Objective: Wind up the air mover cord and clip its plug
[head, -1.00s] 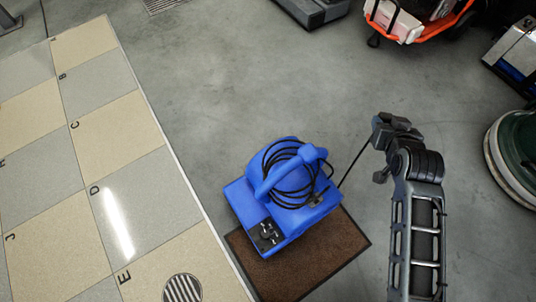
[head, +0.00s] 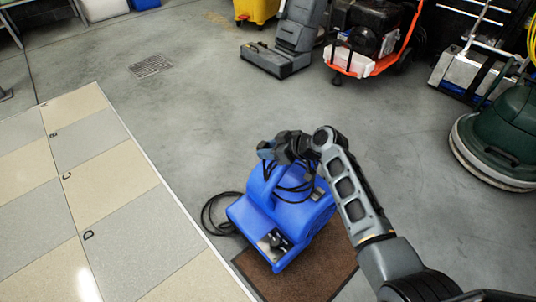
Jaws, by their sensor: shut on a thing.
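The blue air mover (head: 312,214) stands on a brown mat (head: 330,268). Its black cord (head: 287,191) hangs in loops around the top handle. Another loop of the cord (head: 208,217) lies on the floor at the machine's left side. My gripper (head: 270,151) is just above the handle, at the machine's top left, and is shut on the cord. The jaws and my wrist cover part of the handle and the upper loops. I cannot make out the plug or a clip.
A tiled floor panel (head: 110,211) with lettered squares lies to the left. A green floor machine (head: 505,135) stands at right. An orange-framed machine (head: 362,62) and a grey machine (head: 276,60) stand at the back. The concrete between is clear.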

